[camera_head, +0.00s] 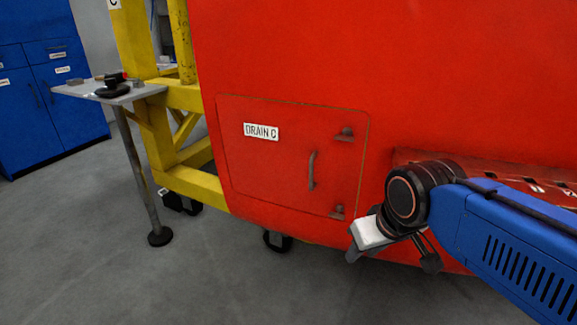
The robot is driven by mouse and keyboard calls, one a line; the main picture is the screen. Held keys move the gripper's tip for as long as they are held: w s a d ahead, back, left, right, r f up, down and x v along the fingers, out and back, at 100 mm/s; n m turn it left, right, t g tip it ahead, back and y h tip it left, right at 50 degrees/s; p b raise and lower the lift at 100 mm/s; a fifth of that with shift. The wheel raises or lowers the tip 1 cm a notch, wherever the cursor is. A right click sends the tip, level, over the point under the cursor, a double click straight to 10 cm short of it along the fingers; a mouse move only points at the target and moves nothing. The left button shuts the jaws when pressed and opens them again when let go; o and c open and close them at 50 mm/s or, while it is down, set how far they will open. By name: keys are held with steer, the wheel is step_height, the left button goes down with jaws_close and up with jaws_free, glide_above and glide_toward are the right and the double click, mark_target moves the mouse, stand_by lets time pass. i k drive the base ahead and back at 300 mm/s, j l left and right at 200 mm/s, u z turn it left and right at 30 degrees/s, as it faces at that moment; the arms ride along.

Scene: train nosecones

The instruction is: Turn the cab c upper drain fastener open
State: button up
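The red drain panel (270,165) labelled DRAIN C (261,131) sits closed in the red nosecone. The upper fastener (345,134), a small dark knob, is near the panel's top right corner. Its turn position is too small to tell. A lower fastener (337,211) is near the bottom right corner. A curved handle (312,171) stands between them, a little to the left. My gripper (357,250) is below and right of the panel, apart from both fasteners, pointing down and left. Its fingers are small and partly hidden, so their opening is unclear.
A yellow frame (185,97) stands left of the red nosecone (450,70). A small grey table (105,93) with dark items stands farther left, before blue cabinets (60,80). A red ledge (480,172) with markings lies behind my arm.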

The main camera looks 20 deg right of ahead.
mark_target(344, 138)
steer(key=k+z, duration=0.2)
steer(key=z, duration=0.2)
steer(key=k+l+z, duration=0.1)
steer(key=z, duration=0.35)
steer(key=k+l+z, duration=0.2)
steer(key=z, duration=0.2)
steer(key=k+l, duration=0.05)
steer(key=k, duration=0.05)
